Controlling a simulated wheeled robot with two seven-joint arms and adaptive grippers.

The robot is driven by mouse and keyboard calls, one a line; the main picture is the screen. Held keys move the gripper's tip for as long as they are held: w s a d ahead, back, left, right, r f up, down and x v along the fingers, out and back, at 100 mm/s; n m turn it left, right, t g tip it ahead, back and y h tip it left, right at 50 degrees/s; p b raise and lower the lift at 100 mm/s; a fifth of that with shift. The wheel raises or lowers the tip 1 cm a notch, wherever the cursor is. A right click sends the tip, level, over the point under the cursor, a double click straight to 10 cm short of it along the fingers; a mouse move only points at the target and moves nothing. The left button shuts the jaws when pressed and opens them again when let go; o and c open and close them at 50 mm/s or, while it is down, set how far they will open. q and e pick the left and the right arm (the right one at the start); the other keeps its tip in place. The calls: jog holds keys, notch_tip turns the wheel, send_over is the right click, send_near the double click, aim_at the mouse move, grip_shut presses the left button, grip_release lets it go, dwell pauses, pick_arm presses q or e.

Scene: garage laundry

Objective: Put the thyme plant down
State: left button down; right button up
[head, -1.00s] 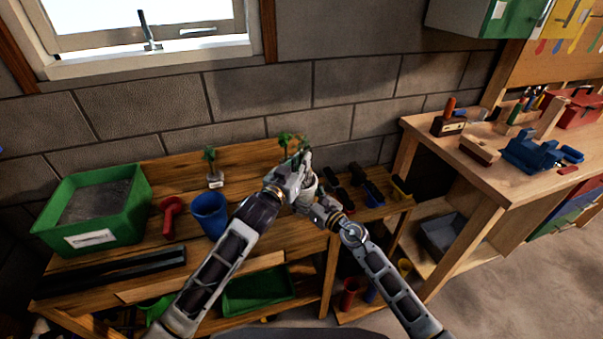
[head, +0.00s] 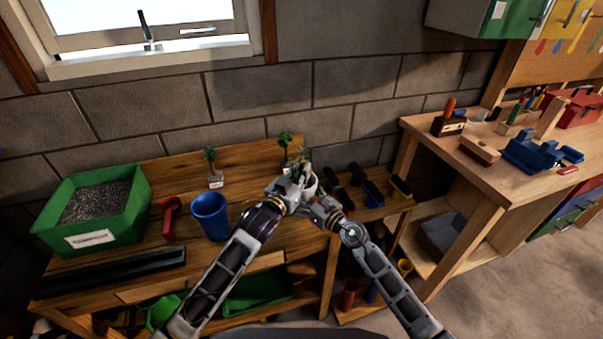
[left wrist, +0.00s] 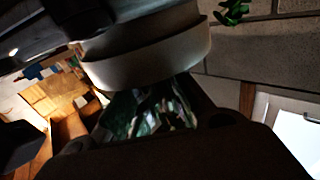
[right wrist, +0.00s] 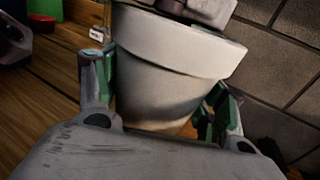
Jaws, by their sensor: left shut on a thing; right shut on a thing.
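My two grippers meet over the right part of the potting bench. My left gripper (head: 289,190) is shut on a small leafy plant, seemingly the thyme plant (head: 299,170), right beside a white pot (head: 311,187). In the left wrist view, blurred green and white foliage (left wrist: 150,112) lies between the fingers, against the pot's rim (left wrist: 150,62). My right gripper (right wrist: 165,115) is shut on the white pot, one finger on each side in the right wrist view. Whether the plant's roots are inside the pot is hidden.
A labelled seedling (head: 214,172) and another green seedling (head: 285,140) stand at the back of the bench. A blue cup (head: 209,216), red scoop (head: 171,217) and green compost bin (head: 98,205) are to the left. Dark brushes (head: 368,190) lie right. Bare wood shows between.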

pick_arm(q)
jog(key=shift+f, duration=0.1)
jog(key=c, duration=1.5)
grip_release()
jog(key=shift+v, duration=6)
pick_arm(e)
jog(key=o, duration=1.2)
